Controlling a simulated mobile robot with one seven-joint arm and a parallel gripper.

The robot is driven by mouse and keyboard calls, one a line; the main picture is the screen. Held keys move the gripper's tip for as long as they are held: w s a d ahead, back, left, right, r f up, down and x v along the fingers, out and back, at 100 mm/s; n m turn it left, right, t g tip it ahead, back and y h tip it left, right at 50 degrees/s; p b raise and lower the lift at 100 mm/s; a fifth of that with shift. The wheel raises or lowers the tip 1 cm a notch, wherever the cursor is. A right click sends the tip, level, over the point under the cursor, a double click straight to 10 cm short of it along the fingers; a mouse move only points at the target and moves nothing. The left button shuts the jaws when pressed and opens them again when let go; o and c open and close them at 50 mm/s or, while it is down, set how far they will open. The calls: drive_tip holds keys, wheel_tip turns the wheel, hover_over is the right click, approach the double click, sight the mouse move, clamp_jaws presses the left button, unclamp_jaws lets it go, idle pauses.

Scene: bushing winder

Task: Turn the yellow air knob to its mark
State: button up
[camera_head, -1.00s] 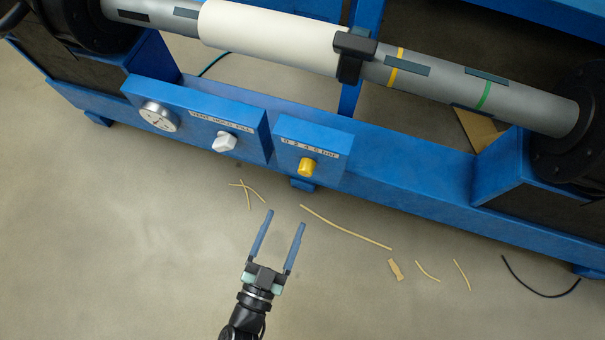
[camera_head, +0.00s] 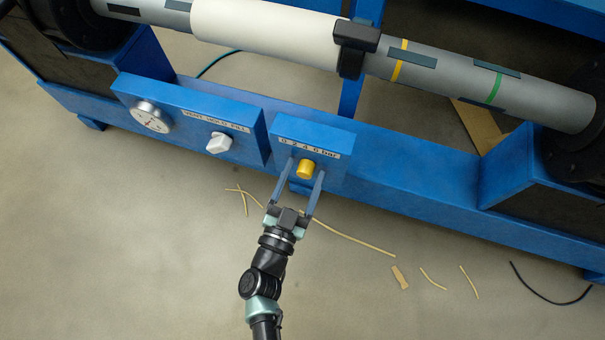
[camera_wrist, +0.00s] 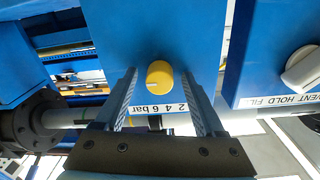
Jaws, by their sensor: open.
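The yellow air knob (camera_head: 306,169) sits on the front of a small blue box, below a label reading 0 2 4 6 bar (camera_head: 309,148). In the wrist view the yellow knob (camera_wrist: 160,74) shows a thin light line on its left part, and the label (camera_wrist: 162,108) is partly hidden by a finger. My gripper (camera_head: 306,166) is open, its two blue fingers on either side of the knob. In the wrist view the gripper (camera_wrist: 163,80) shows a gap between each finger and the knob. Whether the fingertips reach fully past the knob's face is hard to tell.
Left of the knob's box is a wider blue box with a round gauge (camera_head: 151,117) and a white knob (camera_head: 219,143) under a VENT HOLD FILL label. Above runs a grey shaft with a white sleeve (camera_head: 265,33). Thin strips (camera_head: 350,236) lie on the open floor.

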clamp_jaws()
